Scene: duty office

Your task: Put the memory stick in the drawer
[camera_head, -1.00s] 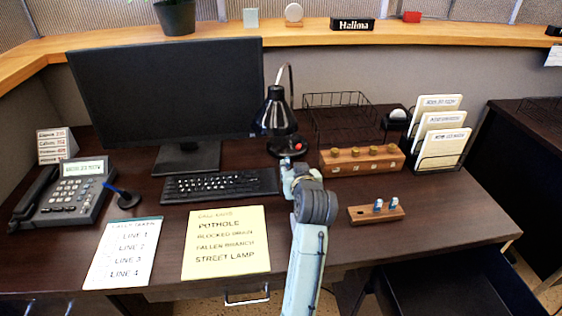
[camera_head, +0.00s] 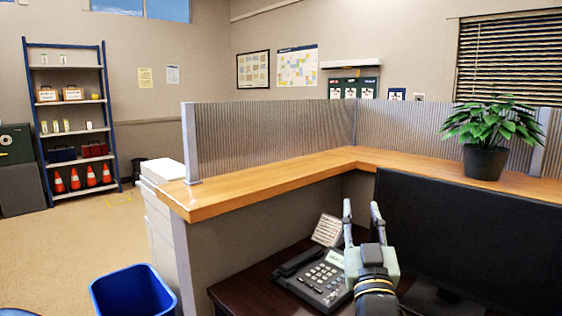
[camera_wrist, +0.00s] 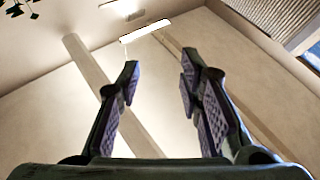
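No memory stick and no drawer show in either view now. My gripper (camera_head: 362,212) is raised above the desk (camera_head: 248,294), in front of the monitor's left edge, with its fingers pointing up. In the wrist view my gripper (camera_wrist: 160,85) has its two fingers spread apart with nothing between them.
A desk phone (camera_head: 318,276) and a small card stand left of my gripper. The monitor (camera_head: 455,240) is close on the right. A wooden ledge (camera_head: 265,184) with a partition runs behind. A blue bin (camera_head: 133,292) stands at lower left; open floor lies beyond.

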